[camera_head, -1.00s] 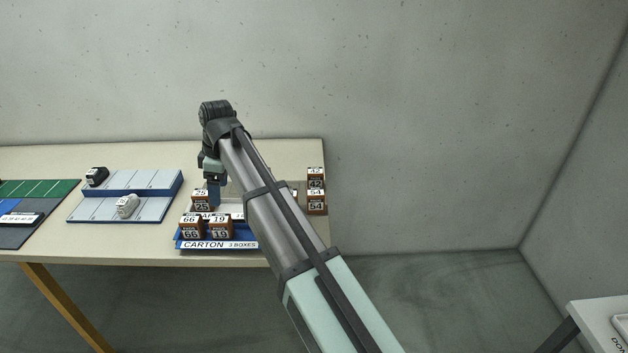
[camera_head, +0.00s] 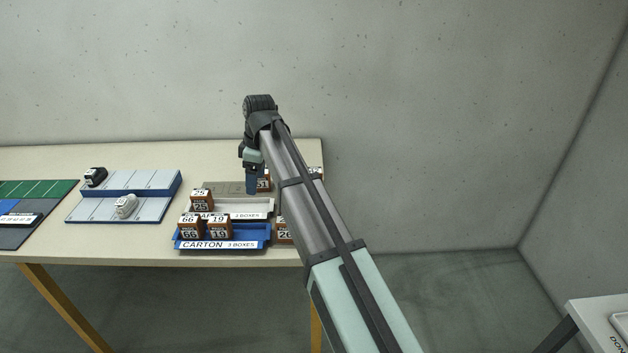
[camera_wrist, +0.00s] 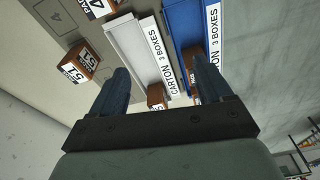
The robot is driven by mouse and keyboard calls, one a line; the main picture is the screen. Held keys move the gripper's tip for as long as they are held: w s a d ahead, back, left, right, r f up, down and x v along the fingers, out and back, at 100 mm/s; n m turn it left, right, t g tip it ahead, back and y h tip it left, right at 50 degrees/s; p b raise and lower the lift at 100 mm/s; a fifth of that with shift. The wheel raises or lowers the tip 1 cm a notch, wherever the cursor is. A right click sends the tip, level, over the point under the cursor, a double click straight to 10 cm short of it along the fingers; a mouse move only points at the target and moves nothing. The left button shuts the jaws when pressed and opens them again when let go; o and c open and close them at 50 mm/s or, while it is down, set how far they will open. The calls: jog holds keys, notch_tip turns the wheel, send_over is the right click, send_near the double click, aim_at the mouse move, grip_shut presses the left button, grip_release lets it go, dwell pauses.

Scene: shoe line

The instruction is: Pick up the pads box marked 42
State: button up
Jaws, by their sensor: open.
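The box marked 42 cannot be read clearly now; in the head view my arm covers most of the right end of the table, where it showed earlier. In the wrist view a brown box (camera_wrist: 97,8) with a white label showing a 4 is cut off by the top edge; its full number is not readable. My gripper (camera_head: 251,186) is open and empty above the table, pointing down, in front of a brown box (camera_head: 265,183). In the wrist view my two blue fingers (camera_wrist: 160,72) are apart with nothing held between them.
A blue carton tray (camera_head: 208,244) holds boxes marked 66 (camera_head: 190,230) and 19 (camera_head: 220,229). A white tray (camera_head: 255,208) lies behind, near a box marked 25 (camera_head: 201,200). A box marked 51 (camera_wrist: 80,62) shows in the wrist view. A blue-edged shoe rack (camera_head: 150,190) stands left.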

jog(key=w+d+f+m, duration=0.1)
jog(key=w+d+m, duration=0.1)
jog(key=w+d, duration=0.65)
jog(key=w+d+f+m, duration=0.1)
jog(key=w+d, duration=0.3)
jog(key=d, duration=0.9)
jog(key=n+y, duration=0.3)
jog(key=n, duration=0.2)
send_near(315, 170)
jog(key=x, duration=0.7)
jog(key=shift+s, duration=0.1)
jog(key=shift+x, duration=2.9)
jog(key=shift+c, duration=0.4)
jog(key=c, duration=1)
